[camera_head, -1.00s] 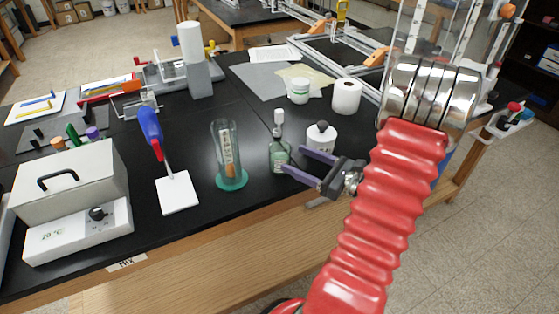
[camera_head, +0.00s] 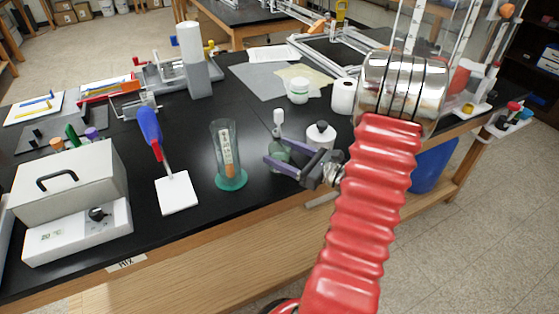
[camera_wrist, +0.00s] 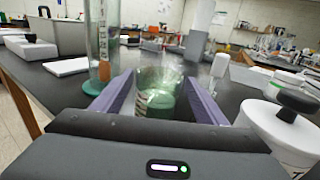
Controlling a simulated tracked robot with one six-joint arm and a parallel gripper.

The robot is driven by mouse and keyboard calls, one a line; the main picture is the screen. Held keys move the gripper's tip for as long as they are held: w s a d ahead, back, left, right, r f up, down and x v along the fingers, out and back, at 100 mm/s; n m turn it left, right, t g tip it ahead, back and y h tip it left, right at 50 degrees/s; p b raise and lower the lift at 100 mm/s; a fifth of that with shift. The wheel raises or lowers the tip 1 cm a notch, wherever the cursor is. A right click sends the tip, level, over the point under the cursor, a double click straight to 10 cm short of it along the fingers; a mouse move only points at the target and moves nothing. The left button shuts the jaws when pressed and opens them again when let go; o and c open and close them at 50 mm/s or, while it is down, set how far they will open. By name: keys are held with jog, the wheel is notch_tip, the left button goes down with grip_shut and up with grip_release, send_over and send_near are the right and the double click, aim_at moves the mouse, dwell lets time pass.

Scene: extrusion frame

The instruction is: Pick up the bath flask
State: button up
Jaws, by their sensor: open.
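The bath flask, seemingly the small glass vessel with green liquid, stands on the black bench in the head view (camera_head: 278,153). In the wrist view it shows between my fingers (camera_wrist: 158,98), upright. My gripper (camera_head: 275,150) is open, with its two purple fingers on either side of the flask. The fingers also show in the wrist view (camera_wrist: 160,92). I cannot tell whether either finger touches the glass. A white-capped stem (camera_head: 278,117) rises above the flask in the head view; I cannot tell if it is part of it. The flask's base is partly hidden.
A tall glass cylinder on a green base (camera_head: 229,158) stands left of the flask. A white jar with a black knob (camera_head: 321,135) stands close on the right. A white roll (camera_head: 343,96) and small white tub (camera_head: 298,90) stand behind. The bench's front edge is near.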

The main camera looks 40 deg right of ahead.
aim_at(271, 148)
jog(key=shift+r+x, duration=0.2)
jog(key=shift+x, duration=1.8)
jog(key=c, duration=1.2)
